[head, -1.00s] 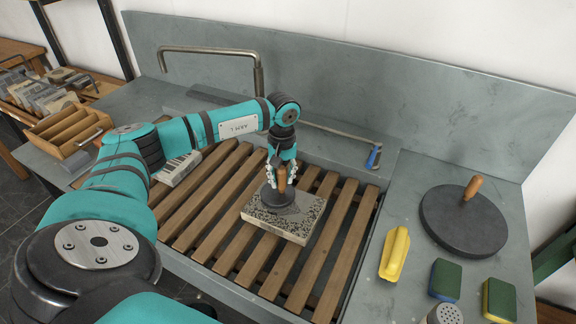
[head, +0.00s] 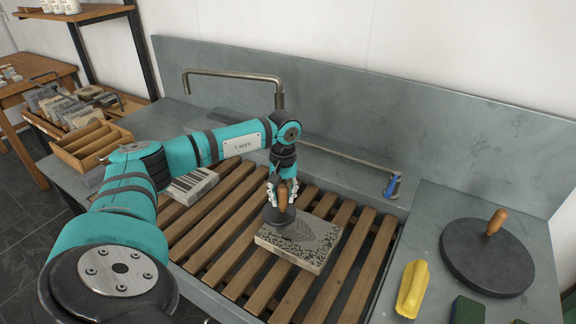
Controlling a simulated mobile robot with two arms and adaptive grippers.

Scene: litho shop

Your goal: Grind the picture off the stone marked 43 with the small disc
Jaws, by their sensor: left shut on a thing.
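A pale stone (head: 318,253) lies flat on the wooden slats of the sink. Its top has dark speckled edges and a grey picture, with paler patches; no number is readable on it. My left gripper (head: 282,196) is shut on the upright wooden handle (head: 283,197) of the small dark disc (head: 273,216). The disc is at the stone's far left corner and seems to rest on it, partly over its edge. My right gripper is not in view.
Another stone with dark stripes (head: 190,185) lies on the slats (head: 228,205) at left, behind my arm. A large disc with handle (head: 486,258), a yellow object (head: 412,289) and cut-off sponges are on the right ledge. A bent pipe (head: 235,75) and blue-ended bar (head: 392,187) are behind.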

